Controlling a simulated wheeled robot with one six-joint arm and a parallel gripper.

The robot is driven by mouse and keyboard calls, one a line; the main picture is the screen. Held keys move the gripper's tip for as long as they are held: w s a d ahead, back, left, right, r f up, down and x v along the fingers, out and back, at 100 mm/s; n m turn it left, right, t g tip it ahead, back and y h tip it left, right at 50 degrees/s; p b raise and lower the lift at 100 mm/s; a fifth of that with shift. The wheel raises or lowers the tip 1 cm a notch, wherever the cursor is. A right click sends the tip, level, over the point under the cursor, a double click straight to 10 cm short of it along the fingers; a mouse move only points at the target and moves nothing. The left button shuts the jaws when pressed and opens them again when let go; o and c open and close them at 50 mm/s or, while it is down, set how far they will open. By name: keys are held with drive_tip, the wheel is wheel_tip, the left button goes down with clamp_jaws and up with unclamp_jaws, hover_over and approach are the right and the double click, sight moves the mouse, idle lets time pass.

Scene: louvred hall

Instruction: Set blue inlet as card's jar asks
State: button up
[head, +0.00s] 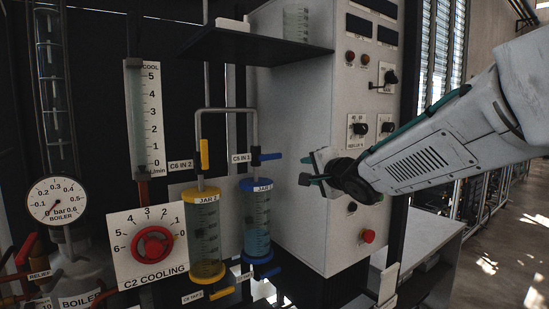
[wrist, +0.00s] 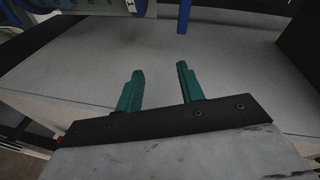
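I cannot make out a card with readable instructions.
A grey cabinet (head: 300,100) with knobs and a red button (head: 368,236) stands behind my gripper. A dark shelf (head: 240,45) overhangs the inlets. A cooling dial (head: 152,246), a flow tube (head: 146,115) and a boiler gauge (head: 56,201) are at left. Open floor lies right.

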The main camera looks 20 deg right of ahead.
sight(276, 157)
drive_tip(key=shift+w+a+r+m+t+y, duration=0.25)
drive_tip(key=shift+w+a+y, duration=0.6)
drive_tip(key=shift+w, duration=1.2)
drive_tip(key=shift+w+a+r+t+y, duration=0.1)
drive_tip(key=shift+w+a+r+y, duration=0.3)
drive_tip(key=shift+w+a, duration=1.15)
drive_tip(key=shift+w+a+r+m+t+y, duration=0.2)
drive_tip(key=shift+w+a+y, duration=0.45)
drive_tip(key=shift+w, duration=1.85)
drive_tip(key=shift+d, duration=0.1)
clamp_jaws()
